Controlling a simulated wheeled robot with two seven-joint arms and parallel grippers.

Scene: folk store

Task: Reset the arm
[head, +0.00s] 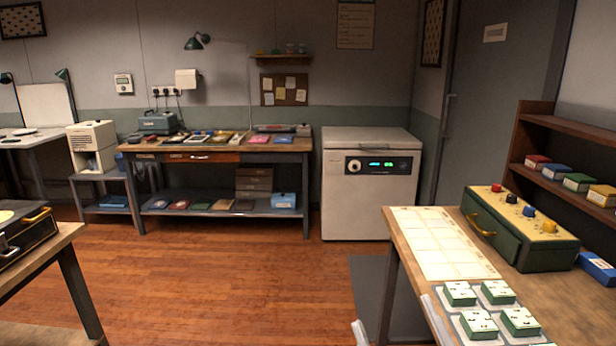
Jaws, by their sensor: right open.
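My right gripper (398,326) shows only in part at the bottom edge of the head view. Two pale fingertips stand well apart, one over the floor and one in front of the right table's left edge. The gripper is open, with nothing seen between the fingers. The rest of the right arm is out of frame. My left gripper is not in view.
The right wooden table (409,252) bears a pale grid sheet (440,240), a green box with coloured knobs (520,228) and several small green-and-white boxes (460,293). A white cabinet (370,200) and a workbench (220,148) stand behind. The middle floor (230,275) is clear.

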